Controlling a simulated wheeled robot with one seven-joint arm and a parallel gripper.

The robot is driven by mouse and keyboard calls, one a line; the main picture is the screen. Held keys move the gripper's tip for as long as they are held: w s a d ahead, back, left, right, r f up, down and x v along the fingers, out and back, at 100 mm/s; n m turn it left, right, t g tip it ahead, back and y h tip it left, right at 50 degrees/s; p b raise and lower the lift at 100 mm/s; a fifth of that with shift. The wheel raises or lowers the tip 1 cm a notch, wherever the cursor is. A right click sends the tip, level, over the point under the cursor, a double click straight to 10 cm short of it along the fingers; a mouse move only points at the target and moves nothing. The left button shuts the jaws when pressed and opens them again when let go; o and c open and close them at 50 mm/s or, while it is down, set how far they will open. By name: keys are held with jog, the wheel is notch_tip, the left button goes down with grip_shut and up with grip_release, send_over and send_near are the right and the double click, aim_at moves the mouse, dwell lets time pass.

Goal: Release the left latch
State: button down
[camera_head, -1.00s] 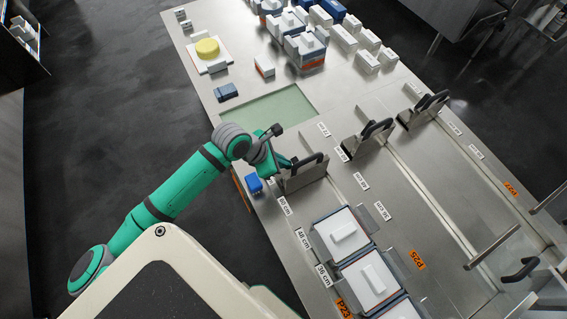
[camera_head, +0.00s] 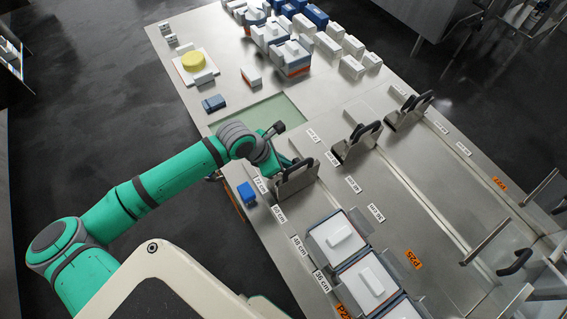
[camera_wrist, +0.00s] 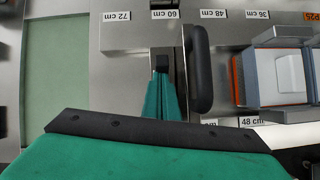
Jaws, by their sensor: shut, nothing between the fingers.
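The left latch is a metal bracket (camera_head: 297,188) with a black handle (camera_head: 300,168) on top, at the near-left end of the left rail in the head view. My green gripper (camera_head: 287,162) is at the latch's left side, close to the handle. In the wrist view the shut, empty fingertips (camera_wrist: 162,64) are left of the upright black handle (camera_wrist: 201,70), with a narrow gap between them. Whether the fingers touch the metal bracket cannot be told.
Two similar latches (camera_head: 358,142) (camera_head: 409,111) stand further right. White-topped moulds (camera_head: 339,240) lie in front of the left latch. A blue block (camera_head: 246,193) sits at the table's left edge. A pale green panel (camera_head: 262,115) lies behind the gripper.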

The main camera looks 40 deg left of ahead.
jog(key=shift+w+d+r, duration=0.3)
jog(key=shift+w+d, duration=0.3)
jog(key=shift+d, duration=0.15)
jog(key=s+a, duration=0.2)
jog(key=a, duration=0.1)
jog(key=shift+s+r, duration=0.3)
jog(key=shift+r, duration=0.1)
notch_tip(320, 180, up, 10)
jog(key=shift+s+a, duration=0.2)
jog(key=shift+a, duration=0.05)
jog(key=shift+w, duration=0.2)
